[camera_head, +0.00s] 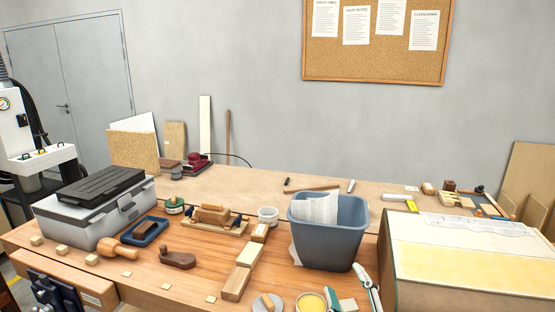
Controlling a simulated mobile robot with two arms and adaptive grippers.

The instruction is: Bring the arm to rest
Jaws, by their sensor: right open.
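My right gripper (366,286) shows only in part at the bottom edge, right of centre, as a slim white and dark shape. It is open, and I see nothing held in it. It is in front of the blue-grey bin (331,248) and left of the large pale box-like form (452,277). The rest of my right arm is not clearly in view. My left gripper and left arm are not in view.
A yellow-filled tub (311,302) stands near the front edge. The back bench has bare stretches.

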